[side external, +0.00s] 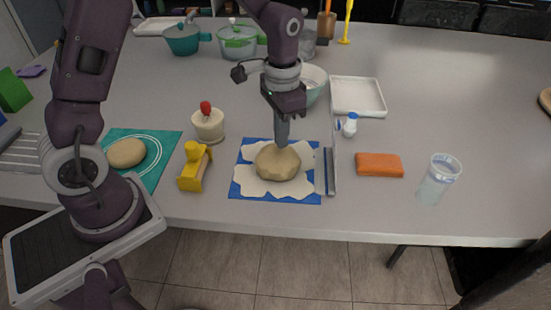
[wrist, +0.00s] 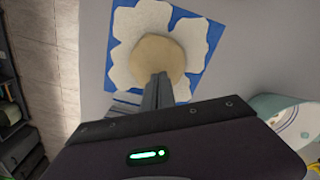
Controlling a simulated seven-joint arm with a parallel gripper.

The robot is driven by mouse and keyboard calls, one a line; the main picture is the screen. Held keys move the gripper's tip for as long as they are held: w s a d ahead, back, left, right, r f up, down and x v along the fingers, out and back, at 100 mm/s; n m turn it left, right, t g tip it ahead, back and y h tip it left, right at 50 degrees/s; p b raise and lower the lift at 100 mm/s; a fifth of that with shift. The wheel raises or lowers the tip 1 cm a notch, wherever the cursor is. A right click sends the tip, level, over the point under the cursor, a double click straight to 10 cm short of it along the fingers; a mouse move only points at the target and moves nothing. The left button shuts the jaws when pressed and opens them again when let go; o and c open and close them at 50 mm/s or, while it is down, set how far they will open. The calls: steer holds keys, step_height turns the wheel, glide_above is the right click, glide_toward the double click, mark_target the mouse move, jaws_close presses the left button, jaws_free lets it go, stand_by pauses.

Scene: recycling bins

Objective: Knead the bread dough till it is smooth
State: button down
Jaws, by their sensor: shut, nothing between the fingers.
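A tan, faceted lump of bread dough (side external: 278,162) sits on a white floured patch on a blue mat (side external: 308,196). The dough also shows in the wrist view (wrist: 157,58). My gripper (side external: 281,138) points straight down with its fingers together at the far edge of the dough. In the wrist view, my gripper's fingertips (wrist: 160,76) overlap the near edge of the dough. I cannot tell whether they touch it. A second, smoother round of dough (side external: 127,153) lies on a teal mat (side external: 164,142) at the left.
A yellow tool (side external: 194,167) and a cream jar with a red knob (side external: 208,124) stand left of the blue mat. A scraper (side external: 329,172), an orange sponge (side external: 379,165) and a clear cup (side external: 438,178) are to the right. A bowl (side external: 314,82) stands behind my gripper.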

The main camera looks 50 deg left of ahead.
steer(key=shift+s, duration=0.1)
stand_by(0.3)
steer(key=shift+s+a, duration=0.3)
steer(key=shift+s, duration=0.5)
